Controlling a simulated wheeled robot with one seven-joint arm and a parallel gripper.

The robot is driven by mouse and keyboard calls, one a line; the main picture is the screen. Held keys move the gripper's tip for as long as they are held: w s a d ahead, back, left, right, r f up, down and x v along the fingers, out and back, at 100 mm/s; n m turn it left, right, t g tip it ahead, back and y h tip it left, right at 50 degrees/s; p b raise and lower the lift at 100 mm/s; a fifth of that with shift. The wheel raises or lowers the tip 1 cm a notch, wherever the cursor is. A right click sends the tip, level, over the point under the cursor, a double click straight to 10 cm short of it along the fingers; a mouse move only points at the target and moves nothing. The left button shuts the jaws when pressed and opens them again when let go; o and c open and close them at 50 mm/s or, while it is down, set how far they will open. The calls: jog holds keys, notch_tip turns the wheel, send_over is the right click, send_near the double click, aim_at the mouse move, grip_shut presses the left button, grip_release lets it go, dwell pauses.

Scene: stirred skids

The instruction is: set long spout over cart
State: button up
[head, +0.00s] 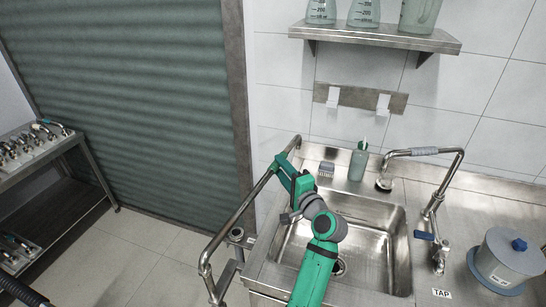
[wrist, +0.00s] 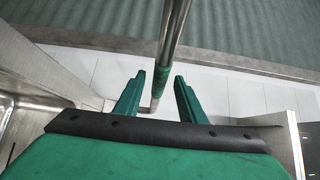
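The long spout (head: 232,217) is a steel pipe running along the left side of the sink, from the wall side to a bend near the front. In the wrist view the pipe (wrist: 176,32) has a green sleeve (wrist: 161,82). My gripper (head: 284,168) is at the far part of the pipe. In the wrist view my gripper (wrist: 160,88) is open, its two green fingers apart with the sleeve showing between their tips. Gaps show on both sides. A two-level steel rack (head: 62,165) stands at far left; I cannot tell whether it is the cart.
The sink (head: 378,238) lies under my arm. A tap (head: 437,205) with a bent spout stands at its right, beside a grey canister (head: 500,262). A green bottle (head: 358,160) stands behind the sink. A wall shelf (head: 375,36) holds flasks. Floor (head: 140,250) left of the sink is clear.

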jog(key=x, duration=0.6)
jog(key=shift+w+a, duration=0.2)
jog(key=shift+w, duration=0.1)
jog(key=shift+c, duration=0.6)
grip_shut()
